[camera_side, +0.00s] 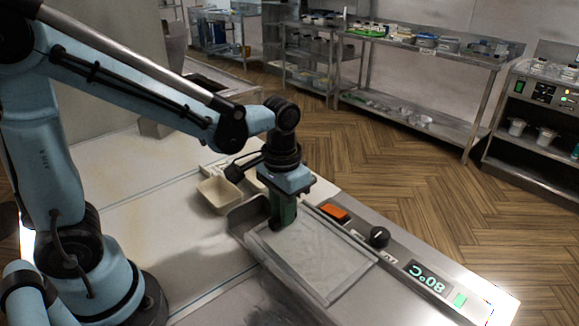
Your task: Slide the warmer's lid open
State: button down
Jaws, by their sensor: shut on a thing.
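The warmer (400,272) is a metal unit at the counter's right edge, with a control strip along its right side. Its lid (312,258) is a pale grey flat panel set in the top and looks closed over most of it. My gripper (283,218) points down at the lid's far left end. Its dark green fingers are shut, apparently on the lid's handle, which they hide.
A cream container (219,195) stands just left of the warmer. The counter (150,225) is mostly clear. Shelves stand far off across the floor.

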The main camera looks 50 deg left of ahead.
aim_at(351, 279)
jog(key=d, duration=1.7)
jog(key=shift+d, duration=0.25)
jog(key=c, duration=1)
grip_release()
jog(key=shift+c, duration=0.2)
jog(key=shift+r, duration=0.1)
notch_tip(351, 279, up, 12)
jog(key=shift+a, duration=0.1)
